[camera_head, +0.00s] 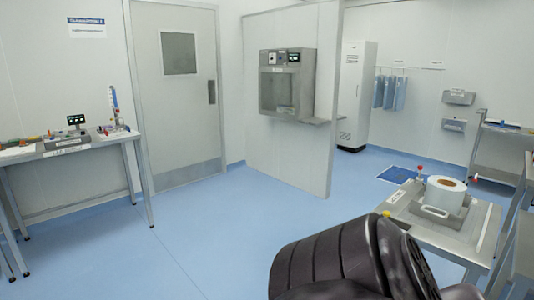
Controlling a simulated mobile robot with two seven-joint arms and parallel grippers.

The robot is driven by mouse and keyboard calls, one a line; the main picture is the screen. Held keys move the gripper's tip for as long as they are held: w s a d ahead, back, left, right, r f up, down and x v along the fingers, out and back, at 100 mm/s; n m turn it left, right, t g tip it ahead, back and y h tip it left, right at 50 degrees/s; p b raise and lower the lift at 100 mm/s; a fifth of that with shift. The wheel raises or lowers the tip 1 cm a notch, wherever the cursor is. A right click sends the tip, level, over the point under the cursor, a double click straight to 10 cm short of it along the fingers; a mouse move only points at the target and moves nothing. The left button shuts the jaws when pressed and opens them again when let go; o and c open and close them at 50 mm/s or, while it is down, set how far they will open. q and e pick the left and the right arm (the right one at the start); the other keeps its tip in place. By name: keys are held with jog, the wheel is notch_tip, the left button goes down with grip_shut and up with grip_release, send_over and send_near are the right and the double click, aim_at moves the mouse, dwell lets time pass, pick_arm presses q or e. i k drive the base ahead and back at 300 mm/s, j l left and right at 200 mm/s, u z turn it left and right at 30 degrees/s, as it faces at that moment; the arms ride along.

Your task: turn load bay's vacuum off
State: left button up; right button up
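At the right, a metal stand (472,240) bears a grey fixture with a white roll (444,192) on it. A small red-tipped part (419,168) stands behind the roll to its left, and a yellow knob (387,213) shows at the stand's front left. I cannot tell which thing is the load bay, and no label for its vacuum can be read. A dark ribbed part of my own arm fills the bottom centre to right and covers the stand's near left side. Neither gripper is in view.
A bench (95,138) with a small display (76,120) and coloured parts stands at the left. A closed door (180,100), a partition with a wall-mounted cabinet (287,85) and a shelf rack (500,140) stand behind. The blue floor in the middle is clear.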

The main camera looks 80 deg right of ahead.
aim_at(419, 168)
jog(key=z, duration=3.65)
jog(key=i+j+u, duration=0.4)
jog(key=i+u, duration=0.35)
jog(key=i, duration=0.25)
jog(key=i+u, duration=0.4)
jog(key=i, duration=0.15)
jog(key=i+u, duration=0.35)
jog(key=i, duration=0.25)
jog(key=i+u, duration=0.3)
jog(key=i, duration=0.3)
jog(key=i+z, duration=0.45)
jog(key=i+j+z, duration=0.2)
jog(key=i+z, duration=0.45)
jog(key=z, duration=0.3)
jog(key=i+z, duration=0.15)
jog(key=z, duration=0.25)
jog(key=i+z, duration=0.15)
jog(key=z, duration=0.3)
jog(key=k+j, duration=0.05)
